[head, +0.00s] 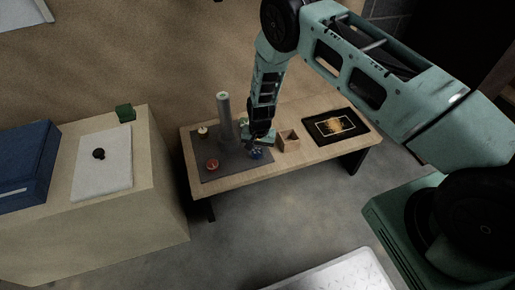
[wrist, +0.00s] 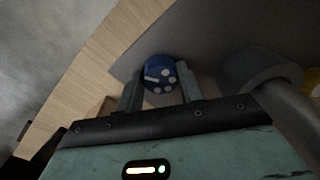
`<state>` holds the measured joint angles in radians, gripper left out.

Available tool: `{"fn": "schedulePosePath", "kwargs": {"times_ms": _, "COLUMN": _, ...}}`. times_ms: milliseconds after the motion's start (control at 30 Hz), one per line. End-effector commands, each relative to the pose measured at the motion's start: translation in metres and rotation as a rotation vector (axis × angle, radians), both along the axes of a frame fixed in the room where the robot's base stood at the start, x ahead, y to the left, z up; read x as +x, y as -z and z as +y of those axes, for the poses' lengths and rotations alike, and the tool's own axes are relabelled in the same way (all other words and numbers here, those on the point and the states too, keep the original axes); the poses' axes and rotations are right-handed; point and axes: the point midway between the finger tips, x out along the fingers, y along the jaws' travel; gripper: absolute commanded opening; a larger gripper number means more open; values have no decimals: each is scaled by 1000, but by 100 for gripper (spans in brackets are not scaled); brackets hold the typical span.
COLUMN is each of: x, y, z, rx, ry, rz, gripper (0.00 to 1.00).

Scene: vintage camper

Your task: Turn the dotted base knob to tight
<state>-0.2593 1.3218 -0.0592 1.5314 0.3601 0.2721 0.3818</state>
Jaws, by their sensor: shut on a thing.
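The dotted knob (wrist: 160,74) is blue with several white dots and a white bar mark. In the wrist view it sits between the two fingers of my gripper (wrist: 160,92), which is shut on it. In the head view the blue knob (head: 257,154) is at the front right of the dark base plate (head: 228,170), partly hidden by my gripper (head: 257,146). A red knob (head: 212,165) and a cream knob (head: 203,131) are on the same plate. A grey post (head: 225,118) rises from it. I cannot read any tight mark.
The plate lies on a wooden table (head: 237,175). A small open wooden box (head: 289,141) stands right of my gripper, close by. A black framed tray (head: 335,127) lies further right. A counter (head: 150,170) with a blue box (head: 25,165) is at left.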

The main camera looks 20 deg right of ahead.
Motion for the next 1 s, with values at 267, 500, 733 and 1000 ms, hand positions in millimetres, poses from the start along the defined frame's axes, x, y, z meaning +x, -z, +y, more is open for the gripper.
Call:
{"fn": "schedulePosePath", "kwargs": {"times_ms": 267, "x": 0, "y": -1, "z": 0, "rx": 0, "ry": 176, "rz": 0, "gripper": 14}}
{"fn": "schedulePosePath", "kwargs": {"times_ms": 500, "x": 0, "y": 0, "z": 1, "rx": 1, "ry": 256, "rz": -1, "gripper": 14}}
{"fn": "schedulePosePath", "kwargs": {"times_ms": 733, "x": 0, "y": 0, "z": 1, "rx": 0, "ry": 279, "rz": -1, "gripper": 14}}
{"fn": "schedulePosePath", "kwargs": {"times_ms": 1000, "x": 0, "y": 0, "z": 1, "rx": 0, "ry": 279, "rz": -1, "gripper": 14}}
